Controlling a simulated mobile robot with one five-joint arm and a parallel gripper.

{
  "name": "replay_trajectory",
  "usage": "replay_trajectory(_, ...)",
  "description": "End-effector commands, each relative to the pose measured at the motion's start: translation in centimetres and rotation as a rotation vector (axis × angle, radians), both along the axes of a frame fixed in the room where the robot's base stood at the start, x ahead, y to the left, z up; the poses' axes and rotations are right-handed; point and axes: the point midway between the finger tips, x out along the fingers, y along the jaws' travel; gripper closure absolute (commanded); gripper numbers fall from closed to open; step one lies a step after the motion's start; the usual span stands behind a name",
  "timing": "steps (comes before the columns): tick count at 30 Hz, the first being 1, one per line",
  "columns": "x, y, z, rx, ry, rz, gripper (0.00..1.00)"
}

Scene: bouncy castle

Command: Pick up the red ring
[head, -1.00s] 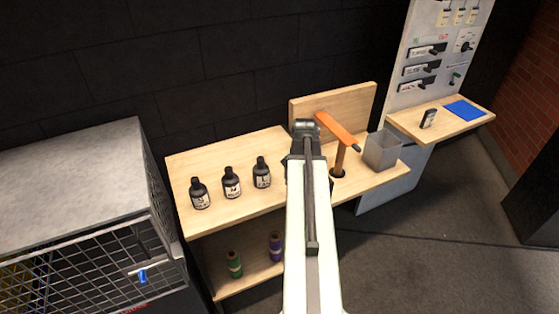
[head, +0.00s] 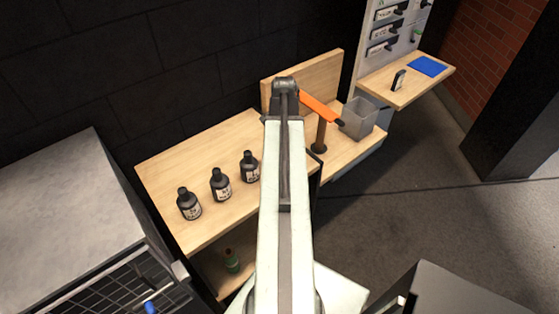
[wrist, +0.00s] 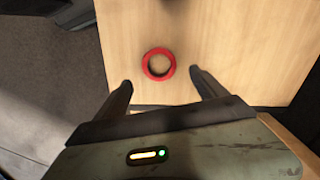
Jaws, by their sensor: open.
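The red ring (wrist: 146,66) lies flat on a light wooden surface (wrist: 225,45) in the wrist view. It is a little beyond my gripper's fingertips and roughly midway between them, slightly left. My gripper (wrist: 160,82) is open and empty, with one finger on each side below the ring. In the head view the ring is not visible, and my arm hides part of the wooden bench (head: 165,165).
Several dark items stand around: three black bottles (head: 220,186) on the bench, an orange-armed post (head: 318,107) and a grey bin (head: 358,118) to the right. A metal cage (head: 70,220) is at left. Open floor (head: 440,220) lies at right.

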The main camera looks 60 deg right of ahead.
Motion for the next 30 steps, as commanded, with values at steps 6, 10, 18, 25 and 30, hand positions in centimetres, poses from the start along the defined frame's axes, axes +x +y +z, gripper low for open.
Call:
replay_trajectory(6,0.4,0.4,-1.2,0.0,0.0,0.009,0.18)
replay_trajectory(10,0.3,0.7,-3.3,0.0,0.0,0.012,0.18)
replay_trajectory(18,0.4,0.9,-5.6,0.0,-0.001,0.014,0.18)
replay_trajectory(25,0.4,0.9,-5.4,0.0,-0.001,0.015,0.43)
replay_trajectory(30,0.4,0.9,-5.4,0.0,0.0,0.015,0.83)
